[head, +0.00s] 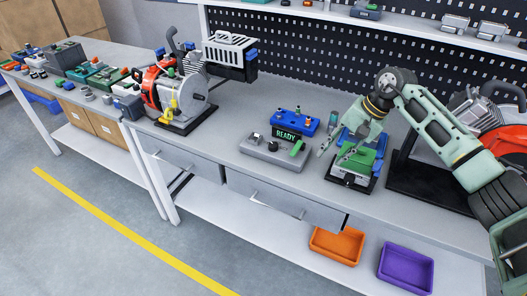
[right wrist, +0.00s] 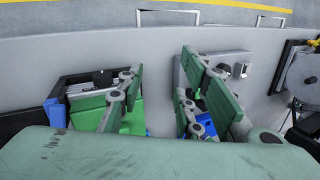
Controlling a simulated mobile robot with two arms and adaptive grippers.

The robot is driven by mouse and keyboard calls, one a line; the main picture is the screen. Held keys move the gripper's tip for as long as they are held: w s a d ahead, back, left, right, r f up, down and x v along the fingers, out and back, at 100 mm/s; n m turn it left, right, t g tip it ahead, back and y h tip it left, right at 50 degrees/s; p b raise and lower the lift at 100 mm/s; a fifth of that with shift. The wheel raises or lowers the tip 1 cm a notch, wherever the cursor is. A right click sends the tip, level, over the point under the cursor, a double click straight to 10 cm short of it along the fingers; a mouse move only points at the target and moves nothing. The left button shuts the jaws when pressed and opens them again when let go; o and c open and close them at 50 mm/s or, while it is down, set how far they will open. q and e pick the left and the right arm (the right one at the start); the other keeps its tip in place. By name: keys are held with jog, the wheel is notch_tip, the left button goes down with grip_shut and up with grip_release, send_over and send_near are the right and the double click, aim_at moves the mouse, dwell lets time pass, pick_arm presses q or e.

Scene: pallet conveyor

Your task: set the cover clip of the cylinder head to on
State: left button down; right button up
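What appears to be the cylinder head (head: 362,163), a grey block with a green top, sits on a black base on the bench in the head view. Its green part (right wrist: 88,103) also shows in the right wrist view, partly behind a finger. Blue parts lie beside it, and a small dark knob is on its front; I cannot tell which piece is the cover clip or its setting. My right gripper (head: 334,151) is open and empty, fingers pointing down over the block's left side. In the right wrist view the gripper (right wrist: 160,65) straddles bare bench. My left gripper is not in view.
A grey device with a READY display (head: 287,135) stands left of the block, a blue tray (head: 294,121) behind it. A red engine (head: 168,92) stands farther left. A black stand (head: 425,183) is at right. Orange (head: 336,245) and purple (head: 406,268) bins sit below.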

jog(key=a+r+m+t+y, duration=0.1)
jog(key=a+m+y, duration=0.3)
jog(key=a, duration=0.6)
jog(key=s+a+r+m+t+y, duration=0.1)
jog(key=a+y, duration=0.4)
jog(key=a, duration=0.5)
jog(key=m+t, duration=0.1)
jog(key=m, duration=0.1)
jog(key=shift+m, duration=0.4)
jog(key=shift+a+f, duration=0.1)
